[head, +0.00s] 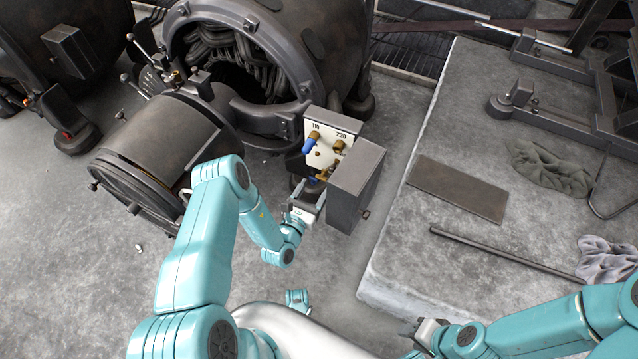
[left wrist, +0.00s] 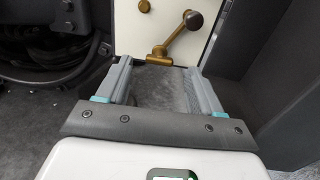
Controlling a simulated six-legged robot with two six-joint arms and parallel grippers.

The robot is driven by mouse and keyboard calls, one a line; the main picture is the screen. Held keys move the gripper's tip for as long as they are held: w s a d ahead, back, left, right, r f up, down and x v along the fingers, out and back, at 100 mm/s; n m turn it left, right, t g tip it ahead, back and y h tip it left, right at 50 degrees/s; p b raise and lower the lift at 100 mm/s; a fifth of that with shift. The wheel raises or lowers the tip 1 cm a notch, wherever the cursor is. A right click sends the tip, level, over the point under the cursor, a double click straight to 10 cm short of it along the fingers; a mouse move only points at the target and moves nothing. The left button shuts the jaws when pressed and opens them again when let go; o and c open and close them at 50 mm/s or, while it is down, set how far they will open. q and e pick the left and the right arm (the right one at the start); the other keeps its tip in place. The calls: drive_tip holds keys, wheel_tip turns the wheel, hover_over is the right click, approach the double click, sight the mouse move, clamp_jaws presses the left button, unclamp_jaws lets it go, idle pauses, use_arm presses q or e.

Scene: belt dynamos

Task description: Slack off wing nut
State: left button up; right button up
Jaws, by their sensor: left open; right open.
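The white panel (head: 323,160) marked 110 and 220 stands in an open grey box on the machine. In the left wrist view a small brass piece (left wrist: 159,55), which looks like the wing nut, sits at the panel's lower edge, below a brass lever with a dark knob (left wrist: 195,20). In the head view this area is small and partly covered by my gripper. My left gripper (left wrist: 158,72) is open; the brass piece shows between and just beyond its fingertips. I cannot tell whether they touch. My right gripper (head: 426,336) is open and empty, low at the right.
A blue-handled terminal (head: 310,142) and a brass knob (head: 339,146) are on the panel above. The open grey cover (head: 355,182) stands close to the right of my left gripper. A raised concrete slab (head: 400,250) with a rod (head: 500,250) lies further right.

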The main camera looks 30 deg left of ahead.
sight(320, 179)
use_arm(q)
drive_tip(key=w+b, duration=0.1)
drive_tip(key=w, duration=0.3)
drive_tip(key=shift+a, duration=0.1)
drive_tip(key=c, duration=1.1)
drive_tip(key=shift+o, duration=0.2)
